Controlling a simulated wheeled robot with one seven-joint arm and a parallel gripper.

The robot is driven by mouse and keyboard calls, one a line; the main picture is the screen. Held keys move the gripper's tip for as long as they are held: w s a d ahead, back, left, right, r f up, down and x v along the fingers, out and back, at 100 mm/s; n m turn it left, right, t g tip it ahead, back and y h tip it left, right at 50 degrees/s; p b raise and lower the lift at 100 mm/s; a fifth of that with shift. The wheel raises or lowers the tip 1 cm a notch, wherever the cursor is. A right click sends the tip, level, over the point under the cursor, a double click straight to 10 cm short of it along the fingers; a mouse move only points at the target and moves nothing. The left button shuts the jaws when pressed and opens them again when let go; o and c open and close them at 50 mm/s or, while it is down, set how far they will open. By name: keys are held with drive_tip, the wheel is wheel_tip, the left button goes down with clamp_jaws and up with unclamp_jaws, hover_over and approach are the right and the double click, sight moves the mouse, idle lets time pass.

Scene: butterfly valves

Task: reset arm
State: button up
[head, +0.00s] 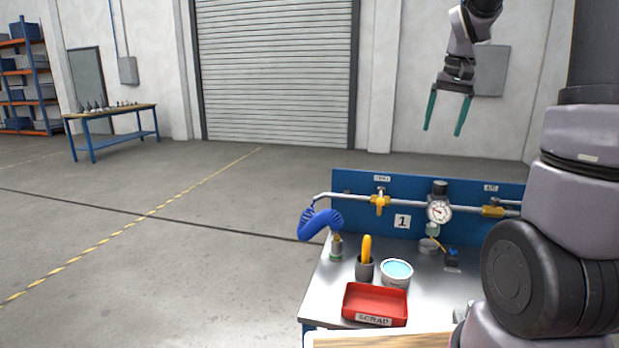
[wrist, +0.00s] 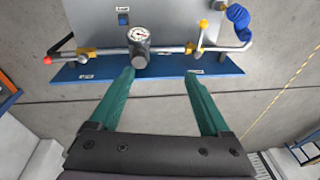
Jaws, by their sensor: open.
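My gripper (head: 446,114) hangs in the air in the head view, above and behind the blue back panel of the workbench. Its two green fingers are apart, pointing down, with nothing between them. In the wrist view my gripper (wrist: 162,80) also shows open and empty. Below it are the pipe with the yellow valve handle (head: 380,201), a second yellow valve (head: 493,211) and the round gauge (head: 439,211). The gauge also shows in the wrist view (wrist: 138,36), just past the left fingertip. My gripper appears clear of the pipe and valves.
A blue table (head: 112,112) and shelving (head: 25,80) stand far left. The floor between is clear.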

drive_tip(key=s+a+r+t, duration=0.1)
drive_tip(key=s+a, duration=0.2)
drive_tip(key=s, duration=0.4)
drive_tip(key=s+a+r+t+y, duration=0.1)
drive_tip(key=s+a+r+t, duration=0.1)
drive_tip(key=s, duration=0.4)
drive_tip(key=s+a+r+t, duration=0.1)
drive_tip(key=s+a+t, duration=0.1)
drive_tip(key=s+a, duration=0.3)
drive_tip(key=s, duration=0.2)
drive_tip(key=shift+s+r, duration=0.2)
drive_tip(key=shift+s, duration=0.1)
